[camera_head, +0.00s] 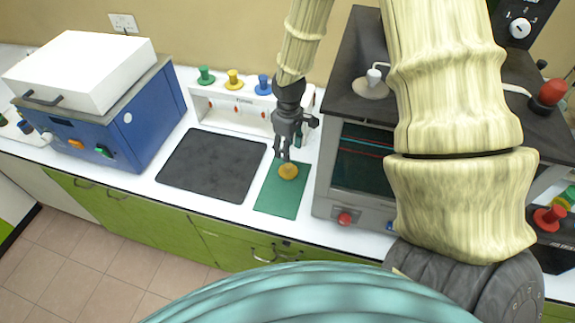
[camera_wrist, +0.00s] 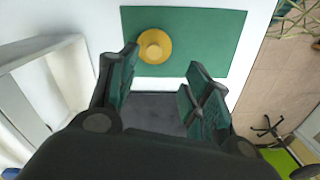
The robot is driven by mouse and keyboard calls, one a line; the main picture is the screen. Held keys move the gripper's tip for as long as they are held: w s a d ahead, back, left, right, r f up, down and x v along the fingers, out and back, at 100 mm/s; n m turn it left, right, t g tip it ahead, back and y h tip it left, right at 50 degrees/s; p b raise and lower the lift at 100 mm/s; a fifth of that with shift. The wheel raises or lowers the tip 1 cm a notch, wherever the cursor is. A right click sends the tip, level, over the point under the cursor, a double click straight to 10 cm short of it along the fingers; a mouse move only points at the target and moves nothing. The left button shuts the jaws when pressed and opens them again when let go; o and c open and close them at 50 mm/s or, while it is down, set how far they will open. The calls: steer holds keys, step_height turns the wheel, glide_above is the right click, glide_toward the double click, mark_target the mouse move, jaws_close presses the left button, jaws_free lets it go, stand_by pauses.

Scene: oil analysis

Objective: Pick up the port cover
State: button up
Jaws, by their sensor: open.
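A round yellow port cover (camera_head: 288,171) with a raised knob lies on the green mat (camera_head: 276,200). In the wrist view the port cover (camera_wrist: 154,46) sits near the mat's left part, a little beyond my left finger. My gripper (camera_head: 284,155) hangs just above and behind the cover in the head view, pointing down. In the wrist view my gripper (camera_wrist: 158,92) has its two fingers spread wide with nothing between them. The cover is apart from the line between the fingertips.
A black mat (camera_head: 212,165) lies left of the green mat. A white rack (camera_head: 232,107) with green, yellow and blue knobs stands behind. A grey machine (camera_head: 343,207) with a red knob stands close on the right. A blue box with a white lid (camera_head: 118,120) is at left.

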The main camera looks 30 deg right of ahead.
mark_target(289, 166)
steer(key=f+b, duration=0.6)
steer(key=f, duration=0.1)
steer(key=f+b, duration=0.3)
steer(key=shift+w+d+f, duration=0.3)
steer(key=shift+d+f, duration=0.05)
stand_by(0.3)
steer(key=shift+r, duration=0.1)
jaws_close()
